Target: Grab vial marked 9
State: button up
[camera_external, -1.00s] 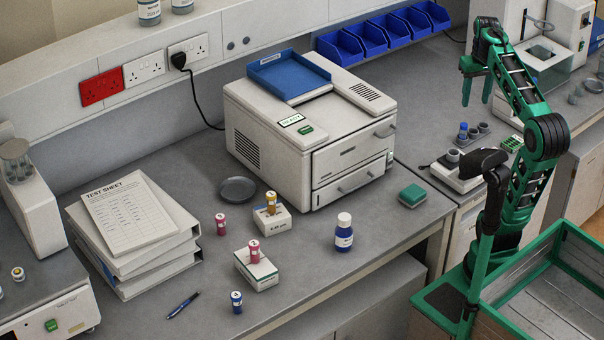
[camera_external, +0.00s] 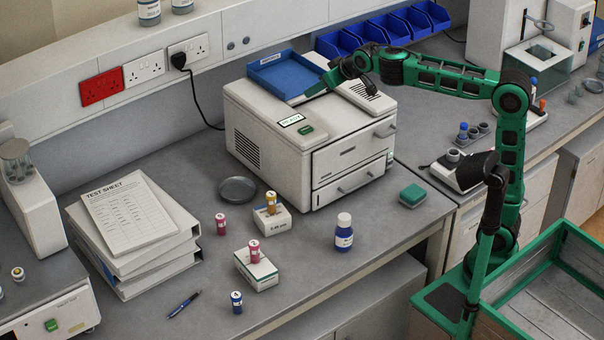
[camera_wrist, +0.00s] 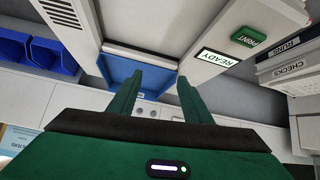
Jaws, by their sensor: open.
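Several small capped vials stand on the bench in the external view. One pink vial (camera_external: 221,224) stands on the bare bench. A blue vial (camera_external: 236,302) stands near the front edge. The cap marks are too small to read, so I cannot tell which is marked 9. My gripper (camera_external: 318,88) is open and empty above the printer, by its blue tray, well away from the vials. The wrist view shows its two fingers apart (camera_wrist: 160,88) and no vial.
The white printer (camera_external: 270,148) with a blue tray (camera_external: 289,75) stands under my gripper. A blue-labelled bottle (camera_external: 343,235), a green block (camera_external: 412,195), a round dish (camera_external: 237,190), a pen (camera_external: 184,305) and stacked binders (camera_external: 150,262) are on the bench. Bare bench lies between them.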

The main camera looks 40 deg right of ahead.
jog(key=a+n+t+y, duration=0.1)
jog(key=a+n+y, duration=0.15)
jog(key=a, duration=1.45)
jog(key=n+t+y, duration=0.1)
jog(key=n+y, duration=0.1)
jog(key=y, duration=0.2)
send_over(223, 216)
jog(key=s+d, duration=0.3)
jog(key=s, duration=0.2)
jog(key=f, duration=2.5)
jog(key=shift+w+a+f, duration=0.1)
jog(key=shift+w+a, duration=0.05)
jog(key=shift+w, duration=0.05)
jog(key=shift+w+a+f, duration=0.15)
jog(key=shift+w+f, duration=0.05)
jog(key=shift+f, duration=0.15)
jog(key=shift+x, duration=5.1)
jog(key=c, duration=1.1)
